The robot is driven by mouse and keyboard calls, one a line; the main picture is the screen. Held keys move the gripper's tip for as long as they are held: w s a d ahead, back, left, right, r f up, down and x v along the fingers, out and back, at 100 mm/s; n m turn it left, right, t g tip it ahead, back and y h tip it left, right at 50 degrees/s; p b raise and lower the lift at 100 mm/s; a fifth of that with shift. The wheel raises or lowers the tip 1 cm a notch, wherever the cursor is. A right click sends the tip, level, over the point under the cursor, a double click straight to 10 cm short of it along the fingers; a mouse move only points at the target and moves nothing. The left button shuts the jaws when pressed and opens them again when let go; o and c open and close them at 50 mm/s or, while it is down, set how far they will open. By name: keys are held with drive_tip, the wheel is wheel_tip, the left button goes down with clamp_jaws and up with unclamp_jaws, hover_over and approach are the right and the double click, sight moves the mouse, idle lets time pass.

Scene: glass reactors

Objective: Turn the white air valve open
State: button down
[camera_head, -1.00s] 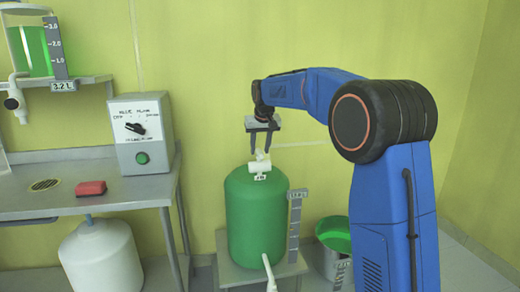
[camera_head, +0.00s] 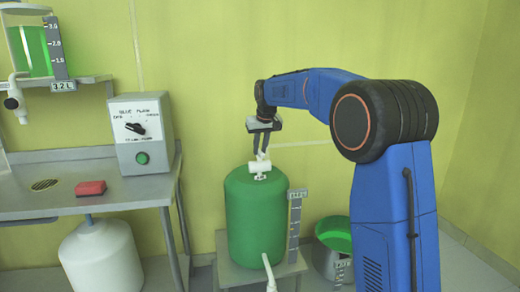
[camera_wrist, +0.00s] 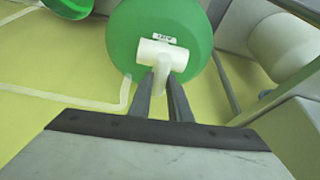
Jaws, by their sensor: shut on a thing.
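The white air valve (camera_head: 257,167) sits on top of the green tank (camera_head: 256,215). In the wrist view the valve's white body (camera_wrist: 155,52) lies across the green tank top (camera_wrist: 122,35), with a small label beside it. A short white handle (camera_wrist: 163,76) points from the valve toward my gripper. My gripper (camera_head: 262,155) is above the tank, pointing down at the valve. In the wrist view my gripper (camera_wrist: 161,84) has its two grey fingers shut on the handle, one on each side. The fingertips partly hide the handle.
A metal bench at left holds a control box (camera_head: 142,133) with a black knob and green button, and a red block (camera_head: 90,188). A scale plate (camera_head: 295,225) stands beside the tank. A bucket of green liquid (camera_head: 334,235) is on the floor at right.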

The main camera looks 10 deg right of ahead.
drive_tip(key=n, duration=0.2)
drive_tip(key=n+y, duration=0.1)
drive_tip(key=n, duration=0.1)
drive_tip(key=shift+w+d+y, duration=0.1)
drive_tip(key=shift+d+y, duration=0.1)
drive_tip(key=shift+y, duration=0.1)
drive_tip(key=n, duration=0.2)
drive_tip(key=n+g+y, duration=0.1)
drive_tip(key=n, duration=0.1)
drive_tip(key=shift+w+d+n+y, duration=0.1)
drive_tip(key=shift+n+y, duration=0.2)
drive_tip(key=shift+n, duration=0.1)
drive_tip(key=n+g, duration=0.1)
drive_tip(key=n, duration=0.1)
drive_tip(key=n+g, duration=0.1)
drive_tip(key=n, duration=0.1)
drive_tip(key=shift+w+y, duration=0.15)
drive_tip(key=shift+y, duration=0.25)
drive_tip(key=shift+n+g, duration=0.6)
drive_tip(key=shift+n, duration=1.3)
drive_tip(key=c, duration=1.6)
unclamp_jaws()
drive_tip(key=shift+c, duration=0.2)
drive_tip(key=shift+d, duration=0.1)
